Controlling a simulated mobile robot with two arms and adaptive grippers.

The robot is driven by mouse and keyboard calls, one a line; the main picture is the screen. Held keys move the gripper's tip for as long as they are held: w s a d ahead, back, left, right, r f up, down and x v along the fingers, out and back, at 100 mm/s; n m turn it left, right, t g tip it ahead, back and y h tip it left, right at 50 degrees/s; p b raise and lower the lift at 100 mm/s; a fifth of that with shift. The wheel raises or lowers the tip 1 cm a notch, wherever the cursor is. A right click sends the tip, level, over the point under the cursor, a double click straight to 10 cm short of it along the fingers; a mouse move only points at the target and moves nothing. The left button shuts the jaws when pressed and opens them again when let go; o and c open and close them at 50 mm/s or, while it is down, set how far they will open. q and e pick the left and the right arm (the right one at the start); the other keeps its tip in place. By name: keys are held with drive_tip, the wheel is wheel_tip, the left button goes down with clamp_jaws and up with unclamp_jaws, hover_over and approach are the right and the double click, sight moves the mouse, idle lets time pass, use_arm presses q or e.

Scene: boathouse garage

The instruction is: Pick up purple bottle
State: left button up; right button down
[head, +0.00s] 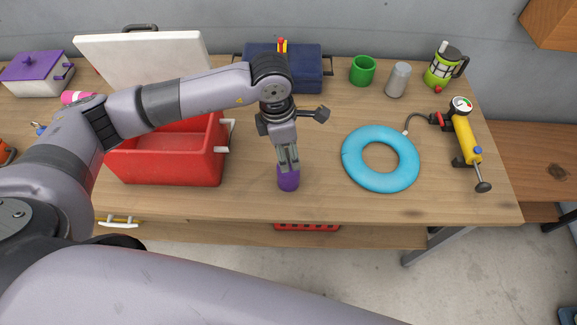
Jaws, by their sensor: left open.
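The purple bottle (288,182) stands near the front edge of the wooden table, right of the red box. My left gripper (287,166) points down directly over the bottle, its fingers at the bottle's upper part. The gripper is open, and its fingers hide the bottle's top. I cannot tell whether the fingers touch the bottle. My right gripper is not in view.
The red box (170,165) with a raised white lid (140,58) is left of the bottle. A blue ring (352,168) and a yellow pump (463,135) lie to the right. A blue case (310,70), green cup (362,70) and grey can (398,80) stand behind.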

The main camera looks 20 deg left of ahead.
use_arm(q)
drive_tip(key=shift+w+d+f, duration=0.1)
drive_tip(key=shift+d+f, duration=0.05)
drive_tip(key=shift+f, duration=0.75)
clamp_jaws()
idle(0.4)
